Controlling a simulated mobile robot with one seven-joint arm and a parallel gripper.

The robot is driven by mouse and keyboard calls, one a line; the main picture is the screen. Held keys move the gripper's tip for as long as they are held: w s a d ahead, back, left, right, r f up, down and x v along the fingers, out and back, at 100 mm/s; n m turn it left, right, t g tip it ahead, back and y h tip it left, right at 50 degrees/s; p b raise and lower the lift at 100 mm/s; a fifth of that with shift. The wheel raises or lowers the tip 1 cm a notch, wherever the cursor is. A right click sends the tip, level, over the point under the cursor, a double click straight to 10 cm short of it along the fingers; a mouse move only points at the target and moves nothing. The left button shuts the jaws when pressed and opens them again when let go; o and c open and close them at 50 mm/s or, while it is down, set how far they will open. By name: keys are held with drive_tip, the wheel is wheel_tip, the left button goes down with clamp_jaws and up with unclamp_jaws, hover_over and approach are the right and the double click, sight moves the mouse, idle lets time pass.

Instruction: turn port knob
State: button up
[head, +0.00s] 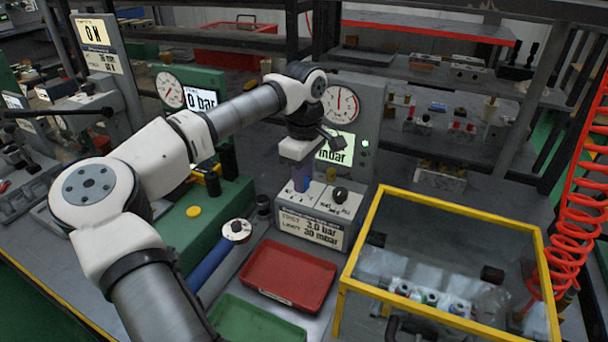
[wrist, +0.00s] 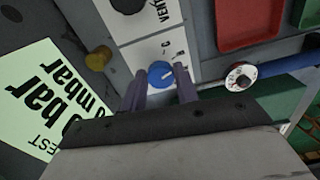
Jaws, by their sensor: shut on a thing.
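The blue port knob (wrist: 161,74) has a white pointer line and sits on the white top plate of the grey test block (head: 314,232). In the wrist view, the two purple-grey fingers of my gripper (wrist: 160,76) stand on either side of it, shut on it. In the head view, my gripper (head: 303,181) reaches down onto the left part of the plate, and its fingers mostly hide the knob. A black knob (head: 340,194) stands on the same plate to the right, by the vent lettering.
A yellow knob (head: 331,174) stands behind on the block. A gauge (head: 340,104) and lit mbar display (head: 337,147) rise behind. A red tray (head: 288,276), green tray (head: 256,322) and blue-handled tool (head: 216,258) lie in front. A yellow-framed clear box (head: 447,212) stands right.

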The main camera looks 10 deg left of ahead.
drive_tip(key=o, duration=1)
drive_tip(key=shift+r, duration=0.1)
wheel_tip(320, 180, up, 14)
drive_tip(key=shift+f+b, duration=0.15)
drive_tip(key=shift+b, duration=0.25)
